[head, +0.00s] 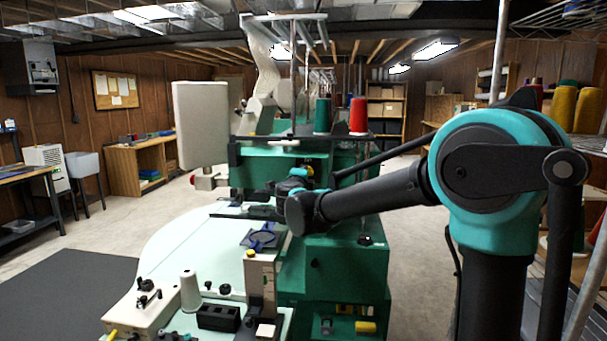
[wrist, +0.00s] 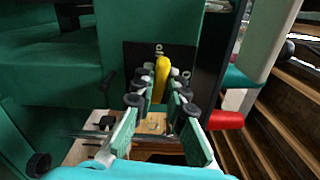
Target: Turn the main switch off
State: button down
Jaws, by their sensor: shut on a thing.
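The main switch shows in the wrist view as an upright yellow lever (wrist: 162,78) on a dark plate (wrist: 176,52) with small pale lettering. The plate is on the green machine body. My gripper (wrist: 162,100) has its green-padded fingers on both sides of the lever, shut on it. The lever's lower end is partly hidden between the fingers. In the head view my arm reaches left to the green machine (head: 335,250), and my gripper there is mostly hidden behind the wrist.
A red cylinder (wrist: 226,120) sticks out right of my fingers. In the head view, the pale machine table (head: 185,250) holds a white cone (head: 190,292) and a control box (head: 140,308). Green (head: 322,115) and red thread cones (head: 358,115) stand above.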

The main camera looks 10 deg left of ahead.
jog(key=shift+f+n, duration=0.1)
jog(key=shift+n, duration=0.7)
jog(key=c, duration=1.5)
grip_release()
jog(key=shift+c, duration=0.2)
jog(key=shift+s, duration=0.1)
jog(key=s, duration=1.1)
jog(key=shift+s, duration=0.4)
